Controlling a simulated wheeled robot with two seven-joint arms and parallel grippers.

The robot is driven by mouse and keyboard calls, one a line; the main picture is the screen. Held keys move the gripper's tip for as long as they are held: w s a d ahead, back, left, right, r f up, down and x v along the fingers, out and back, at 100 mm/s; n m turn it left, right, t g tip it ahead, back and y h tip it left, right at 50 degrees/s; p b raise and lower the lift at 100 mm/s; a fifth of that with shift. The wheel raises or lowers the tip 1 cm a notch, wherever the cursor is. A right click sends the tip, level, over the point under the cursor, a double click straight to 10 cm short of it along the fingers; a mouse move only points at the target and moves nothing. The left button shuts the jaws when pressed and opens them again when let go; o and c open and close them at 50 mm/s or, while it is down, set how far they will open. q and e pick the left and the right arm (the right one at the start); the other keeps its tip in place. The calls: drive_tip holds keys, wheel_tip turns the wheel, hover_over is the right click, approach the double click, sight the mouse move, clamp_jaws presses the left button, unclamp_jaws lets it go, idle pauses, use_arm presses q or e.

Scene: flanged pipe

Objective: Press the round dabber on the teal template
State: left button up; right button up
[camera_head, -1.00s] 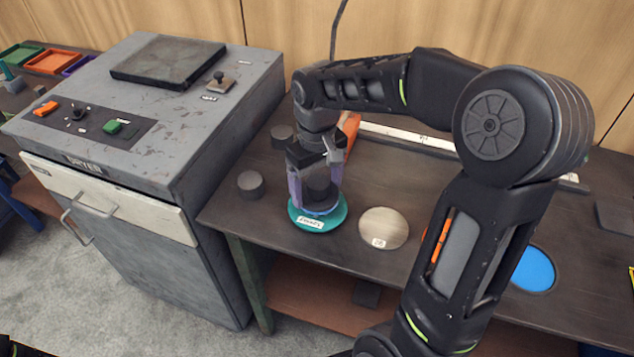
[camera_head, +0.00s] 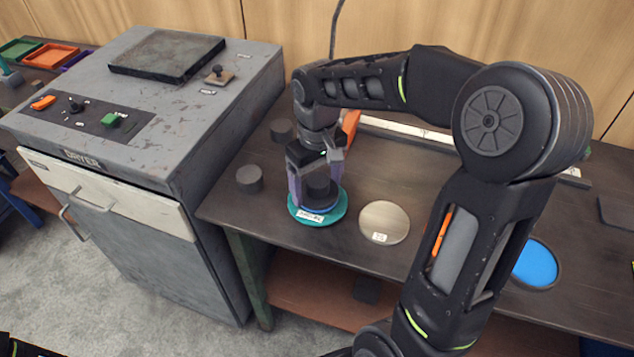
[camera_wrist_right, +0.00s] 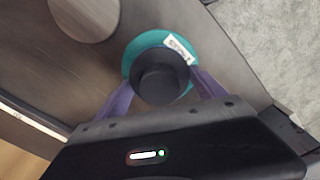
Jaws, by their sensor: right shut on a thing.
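The teal template (camera_head: 334,213) is a round disc with a white label, lying near the front left of the workbench. The round dabber (camera_head: 319,186) is dark and cylindrical, with a blue rim at its base. My right gripper (camera_head: 315,190) points down over the template and is shut on the dabber with its purple fingers. The dabber's base looks down on the template; whether it touches fully is hard to tell. In the right wrist view the dabber (camera_wrist_right: 160,78) covers the middle of the teal template (camera_wrist_right: 143,46). My left gripper is not in view.
A bare metal disc (camera_head: 384,222) with a label lies right of the template. A blue disc (camera_head: 534,265) lies farther right. The grey dryer (camera_head: 150,120) stands left of the bench (camera_head: 240,214).

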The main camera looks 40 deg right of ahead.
drive_tip(key=shift+s+f+b, duration=0.1)
drive_tip(key=shift+f+b, duration=0.3)
drive_tip(key=shift+f, duration=0.25)
idle(1.4)
drive_tip(key=shift+r, duration=0.1)
wheel_tip(320, 180, up, 7)
drive_tip(key=p, duration=0.5)
drive_tip(key=shift+p, duration=0.35)
drive_tip(key=shift+a, duration=0.1)
idle(0.3)
